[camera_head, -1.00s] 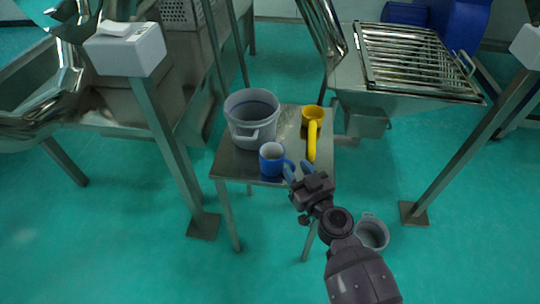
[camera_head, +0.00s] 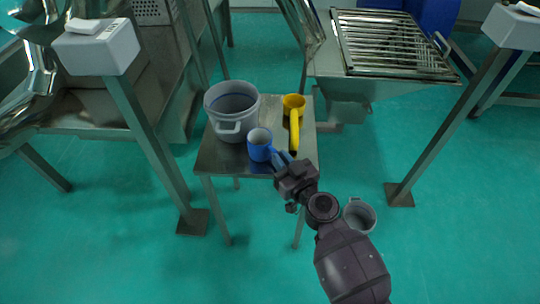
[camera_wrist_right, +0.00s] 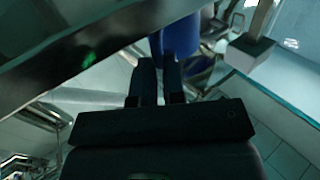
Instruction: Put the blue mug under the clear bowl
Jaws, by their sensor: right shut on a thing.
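The blue mug (camera_head: 260,147) is upright at the front of the small metal table (camera_head: 216,164), its handle side to the right. My right gripper (camera_head: 283,157) is shut on the mug at its handle side. I cannot tell whether the mug still touches the table. In the right wrist view the mug shows as a blue shape (camera_wrist_right: 181,37) just beyond the fingers (camera_wrist_right: 160,82). I see no clear bowl in these frames. My left gripper is out of view.
Another grey container (camera_head: 359,216) is on the floor. A metal grate machine (camera_head: 390,45) stands at the back right. Metal posts flank the table.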

